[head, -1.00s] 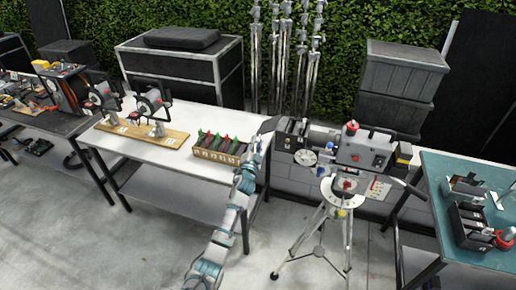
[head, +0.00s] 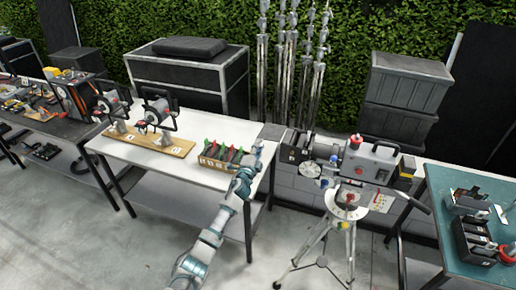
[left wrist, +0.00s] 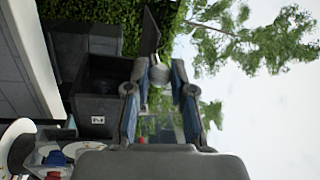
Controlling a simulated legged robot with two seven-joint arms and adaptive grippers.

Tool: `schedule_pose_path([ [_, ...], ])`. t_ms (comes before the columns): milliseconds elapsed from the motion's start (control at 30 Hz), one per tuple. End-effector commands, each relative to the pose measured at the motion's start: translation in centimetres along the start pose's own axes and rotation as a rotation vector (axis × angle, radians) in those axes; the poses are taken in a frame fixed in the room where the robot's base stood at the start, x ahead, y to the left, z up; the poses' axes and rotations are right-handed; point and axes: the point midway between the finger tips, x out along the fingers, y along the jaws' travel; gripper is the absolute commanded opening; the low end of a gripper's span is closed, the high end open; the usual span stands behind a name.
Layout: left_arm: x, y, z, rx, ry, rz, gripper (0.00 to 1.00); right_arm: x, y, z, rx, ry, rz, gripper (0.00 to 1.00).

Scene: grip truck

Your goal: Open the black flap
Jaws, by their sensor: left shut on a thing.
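The black flap (head: 272,131) is a flat dark panel at the left front end of the grey film camera (head: 372,160), which stands on a tripod. It sticks out to the left from the camera's front box. In the left wrist view the flap (left wrist: 150,32) shows as a narrow dark panel, nearly edge-on, just beyond my fingertips. The dark front box (left wrist: 98,100) is to its left and below. My left gripper (head: 259,146) is at the flap's lower left edge. In the left wrist view its fingers (left wrist: 159,75) are shut on the flap; the contact is partly hidden. My right gripper is out of view.
A white table (head: 190,178) with a box of coloured clips (head: 222,160) is to the left, close to my left arm. Metal stands (head: 290,70) and stacked dark cases (head: 400,90) are behind. A teal table (head: 450,245) is at the right.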

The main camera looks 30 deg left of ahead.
Motion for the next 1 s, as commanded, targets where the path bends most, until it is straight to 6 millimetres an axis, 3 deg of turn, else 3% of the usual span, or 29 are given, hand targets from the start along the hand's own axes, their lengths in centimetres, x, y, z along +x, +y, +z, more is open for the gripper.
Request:
schedule_pose_path([
  [333,0.0,0.2,-0.2,0.002,0.004,0.002,0.00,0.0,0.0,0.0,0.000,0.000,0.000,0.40],
  [367,0.0,0.2,-0.2,0.002,0.004,0.002,0.28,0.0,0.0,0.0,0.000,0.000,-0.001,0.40],
  [433,0.0,0.2,-0.2,0.002,0.003,0.002,0.46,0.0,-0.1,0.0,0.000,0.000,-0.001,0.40],
  [467,0.0,0.1,-0.2,0.002,0.003,0.002,0.49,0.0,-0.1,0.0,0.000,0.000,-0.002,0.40],
  [800,-0.4,0.1,0.0,0.001,0.002,0.002,0.49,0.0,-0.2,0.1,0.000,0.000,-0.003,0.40],
  [1000,-3.5,0.3,0.0,0.001,0.003,0.004,0.49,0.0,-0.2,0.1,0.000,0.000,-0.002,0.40],
])
